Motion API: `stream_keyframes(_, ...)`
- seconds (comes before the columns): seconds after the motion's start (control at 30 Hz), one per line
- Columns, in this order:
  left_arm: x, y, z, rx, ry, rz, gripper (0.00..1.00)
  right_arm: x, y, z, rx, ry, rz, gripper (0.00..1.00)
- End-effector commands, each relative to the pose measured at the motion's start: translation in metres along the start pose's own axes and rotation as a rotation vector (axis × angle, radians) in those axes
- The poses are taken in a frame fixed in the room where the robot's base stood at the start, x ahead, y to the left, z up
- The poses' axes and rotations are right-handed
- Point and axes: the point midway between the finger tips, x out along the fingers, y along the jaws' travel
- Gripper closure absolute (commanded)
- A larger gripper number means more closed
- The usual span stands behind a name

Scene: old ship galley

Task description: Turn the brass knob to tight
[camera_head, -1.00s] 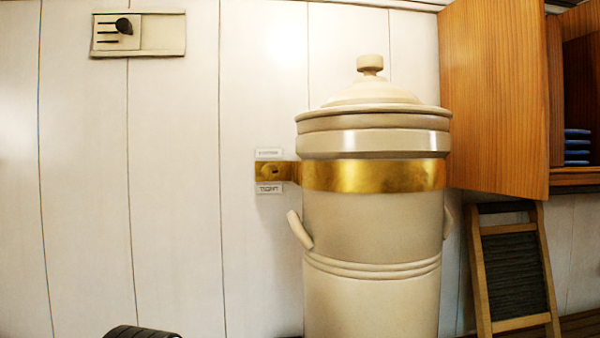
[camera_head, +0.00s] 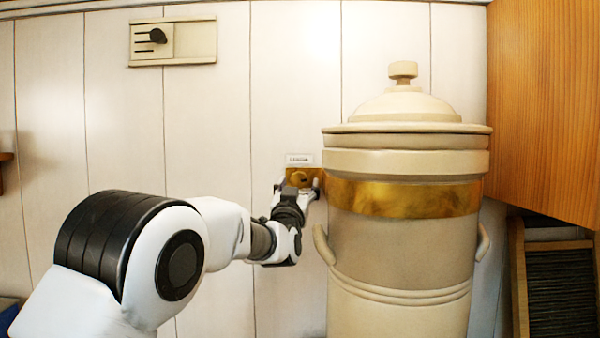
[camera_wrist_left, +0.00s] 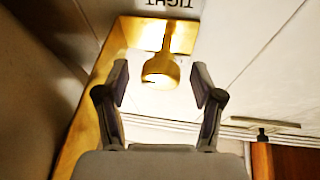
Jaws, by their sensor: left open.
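The brass knob (camera_head: 299,178) sits on a brass plate (camera_head: 318,174) at the left end of the brass band (camera_head: 400,198) around a large cream crock (camera_head: 400,250). My left gripper (camera_head: 297,187) is up at the knob in the head view and partly hides the plate. In the left wrist view the knob (camera_wrist_left: 160,69) stands between the two spread fingers (camera_wrist_left: 160,83), with a visible gap on each side. The gripper is open and holds nothing. A label reading TIGHT (camera_wrist_left: 168,3) shows upside down in the wrist view. My right gripper is not in view.
A small label (camera_head: 299,159) is above the knob. The crock's left handle (camera_head: 323,245) sticks out just below right of the gripper. An open wooden cupboard door (camera_head: 545,100) hangs at the right, above a washboard (camera_head: 560,290). A vent slide (camera_head: 190,41) is on the white panelled wall.

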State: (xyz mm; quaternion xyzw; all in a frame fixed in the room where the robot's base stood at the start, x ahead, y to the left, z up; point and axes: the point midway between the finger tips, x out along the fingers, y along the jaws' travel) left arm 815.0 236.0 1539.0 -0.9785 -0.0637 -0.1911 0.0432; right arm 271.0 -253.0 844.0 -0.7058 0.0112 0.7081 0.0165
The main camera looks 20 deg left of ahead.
Motion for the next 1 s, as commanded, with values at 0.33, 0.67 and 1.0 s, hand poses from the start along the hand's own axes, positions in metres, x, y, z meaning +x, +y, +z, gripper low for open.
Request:
stream_keyframes(0.33,0.021,-0.001,0.001,0.000,-0.001,0.000,0.33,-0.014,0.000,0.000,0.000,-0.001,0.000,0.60)
stream_keyframes(0.67,0.021,0.000,0.001,0.000,-0.001,0.000,0.93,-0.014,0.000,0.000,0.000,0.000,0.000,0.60)
stream_keyframes(1.0,0.021,0.000,0.001,0.004,-0.001,0.002,0.93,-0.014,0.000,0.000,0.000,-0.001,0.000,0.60)
